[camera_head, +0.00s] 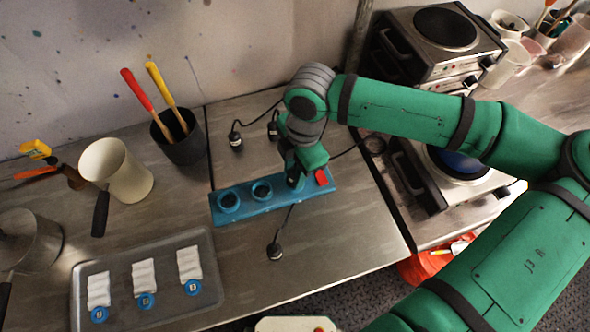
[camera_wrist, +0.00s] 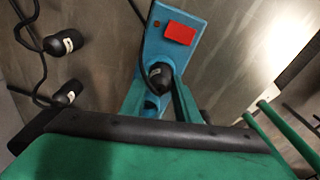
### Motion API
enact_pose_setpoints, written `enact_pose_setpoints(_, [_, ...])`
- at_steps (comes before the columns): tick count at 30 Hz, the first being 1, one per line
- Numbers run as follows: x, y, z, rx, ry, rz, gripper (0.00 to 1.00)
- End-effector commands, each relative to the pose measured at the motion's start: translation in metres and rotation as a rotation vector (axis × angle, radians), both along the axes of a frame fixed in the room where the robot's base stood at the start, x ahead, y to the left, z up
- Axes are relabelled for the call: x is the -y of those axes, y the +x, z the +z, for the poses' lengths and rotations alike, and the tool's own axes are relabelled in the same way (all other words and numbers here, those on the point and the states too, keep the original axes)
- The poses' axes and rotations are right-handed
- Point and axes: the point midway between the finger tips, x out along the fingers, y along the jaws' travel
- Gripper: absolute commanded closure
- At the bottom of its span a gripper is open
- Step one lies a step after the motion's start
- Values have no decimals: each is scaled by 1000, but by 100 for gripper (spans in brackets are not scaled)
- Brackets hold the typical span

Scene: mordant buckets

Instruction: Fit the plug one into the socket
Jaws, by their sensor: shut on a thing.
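The socket is a blue strip (camera_head: 245,204) lying on the metal table, with two round openings showing and a red switch (camera_head: 322,177) at its right end. My gripper (camera_head: 296,178) is over the strip's right part, just left of the switch. In the wrist view its fingers (camera_wrist: 160,92) are shut on a black plug (camera_wrist: 160,76) with a cord. This plug is over or in the strip; I cannot tell how deep it sits. The gripper hides its lower part and the opening there. Which plug is plug one I cannot tell.
Two black plugs (camera_head: 235,140) (camera_head: 272,130) lie behind the strip, and another (camera_head: 275,250) in front. Hotplates (camera_head: 440,75) stand at right. A dark cup (camera_head: 183,143), a cream pot (camera_head: 120,178) and a tray (camera_head: 215,262) are at left.

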Motion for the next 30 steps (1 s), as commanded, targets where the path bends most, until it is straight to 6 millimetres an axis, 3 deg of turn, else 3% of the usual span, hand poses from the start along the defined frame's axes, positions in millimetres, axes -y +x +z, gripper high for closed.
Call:
enact_pose_setpoints(12, [-1,0,-5,0,1,2,95])
enact_pose_setpoints(13, [-1,0,-6,0,1,2,69])
enact_pose_setpoints(15, [-1,0,-5,0,0,2,53])
enact_pose_setpoints(26, [0,0,-3,1,0,1,53])
enact_pose_setpoints(30, [1,1,10,2,0,0,53])
